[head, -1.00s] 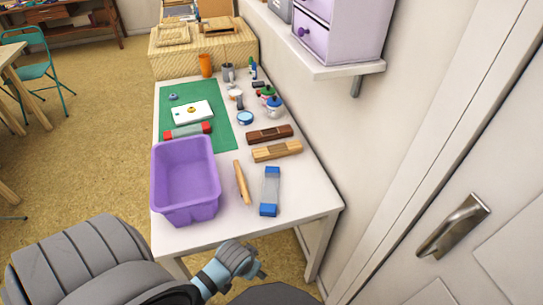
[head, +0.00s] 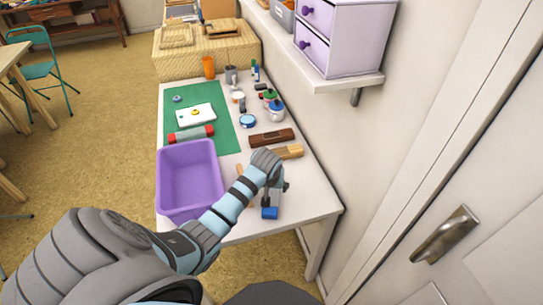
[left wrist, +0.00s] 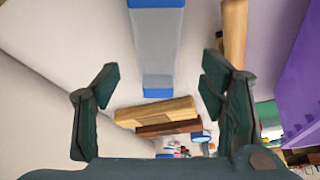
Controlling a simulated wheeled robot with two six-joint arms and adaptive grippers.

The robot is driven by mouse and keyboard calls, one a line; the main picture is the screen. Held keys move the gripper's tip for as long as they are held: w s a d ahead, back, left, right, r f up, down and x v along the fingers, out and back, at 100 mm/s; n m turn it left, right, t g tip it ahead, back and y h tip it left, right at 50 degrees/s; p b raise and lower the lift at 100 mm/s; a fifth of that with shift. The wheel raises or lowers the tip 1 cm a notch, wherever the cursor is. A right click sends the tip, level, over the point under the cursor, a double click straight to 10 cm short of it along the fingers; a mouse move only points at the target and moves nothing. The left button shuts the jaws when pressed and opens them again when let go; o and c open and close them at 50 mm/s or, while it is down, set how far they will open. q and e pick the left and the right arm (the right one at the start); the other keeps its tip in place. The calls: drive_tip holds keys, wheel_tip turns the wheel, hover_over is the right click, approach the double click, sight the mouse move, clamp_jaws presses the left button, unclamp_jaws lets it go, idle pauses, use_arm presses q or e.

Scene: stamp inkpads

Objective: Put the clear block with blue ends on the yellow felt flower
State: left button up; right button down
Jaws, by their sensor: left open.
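The clear block with blue ends (head: 270,213) lies near the front of the white table; my left gripper (head: 274,195) hides most of it in the head view. In the left wrist view the block (left wrist: 156,48) runs lengthwise between and beyond the fingers. My left gripper (left wrist: 160,78) is open, one finger to each side of the block's line, with nothing held. The yellow felt flower (head: 195,112) looks small, on a white card (head: 185,118) on the green mat (head: 222,130) at the back left. My right gripper is not in view.
A purple bin (head: 187,165) stands at the table's front left. A red-ended roller (head: 190,134) lies behind it. A dark brown block (head: 271,138) and a light wooden block (head: 291,151) lie beyond my gripper. A wall shelf (head: 335,78) overhangs the right.

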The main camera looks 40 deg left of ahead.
sight(272, 191)
use_arm(q)
drive_tip(key=b+x, duration=0.2)
drive_tip(key=x, duration=0.3)
drive_tip(key=shift+w+f, duration=0.15)
drive_tip(key=shift+w, duration=0.1)
clamp_jaws()
drive_tip(key=shift+r, duration=0.25)
